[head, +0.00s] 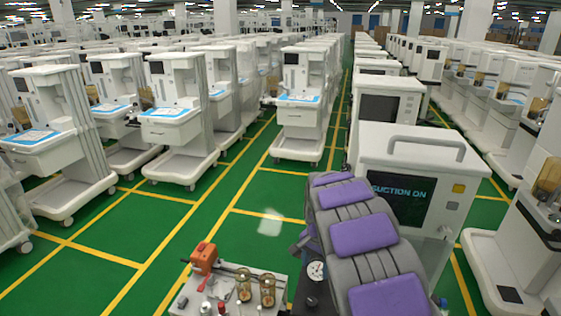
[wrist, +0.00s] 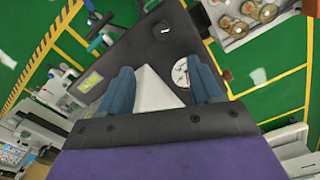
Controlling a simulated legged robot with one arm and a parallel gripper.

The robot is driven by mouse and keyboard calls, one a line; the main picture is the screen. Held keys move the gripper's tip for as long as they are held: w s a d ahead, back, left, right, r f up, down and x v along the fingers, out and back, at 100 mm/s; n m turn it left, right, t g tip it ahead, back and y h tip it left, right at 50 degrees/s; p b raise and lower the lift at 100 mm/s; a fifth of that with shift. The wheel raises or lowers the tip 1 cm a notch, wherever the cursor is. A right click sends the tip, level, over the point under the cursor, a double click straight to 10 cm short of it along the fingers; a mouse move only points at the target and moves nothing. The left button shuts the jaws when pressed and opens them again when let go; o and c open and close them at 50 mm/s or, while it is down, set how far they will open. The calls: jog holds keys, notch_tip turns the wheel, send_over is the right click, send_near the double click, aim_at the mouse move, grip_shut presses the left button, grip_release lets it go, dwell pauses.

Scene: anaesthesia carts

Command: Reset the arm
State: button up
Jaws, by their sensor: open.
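My gripper (wrist: 160,68) shows in the wrist view, with two blue-grey fingers spread apart. It is open and not closed on anything. A pale wedge-shaped piece (wrist: 155,92) appears between the fingers; I cannot tell whether it is part of the gripper or lies beyond it. Past the fingers is a dark panel (wrist: 150,45) with a round white gauge (wrist: 180,72), which also shows in the head view (head: 316,270). I cannot make out the gripper's fingers in the head view.
A white machine (head: 425,150) reading "SUCTION ON" stands close on the right. A small tray (head: 235,275) with an orange device (head: 204,258) and glass jars is at the front. Rows of white carts (head: 180,110) stand left, with open green floor (head: 180,225) between.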

jog(key=s+d+r+n, duration=0.15)
jog(key=s+r, duration=0.35)
jog(key=s, duration=0.5)
jog(key=s+r+n, duration=0.2)
jog(key=s+r, duration=0.4)
jog(key=s, duration=0.4)
jog(key=s+a+n+g, duration=0.1)
jog(key=s+n, duration=0.4)
jog(key=s, duration=1.7)
jog(key=shift+a+f+g, duration=0.15)
jog(key=shift+a+g, duration=0.15)
jog(key=shift+g, duration=0.1)
jog(key=shift+c, duration=0.5)
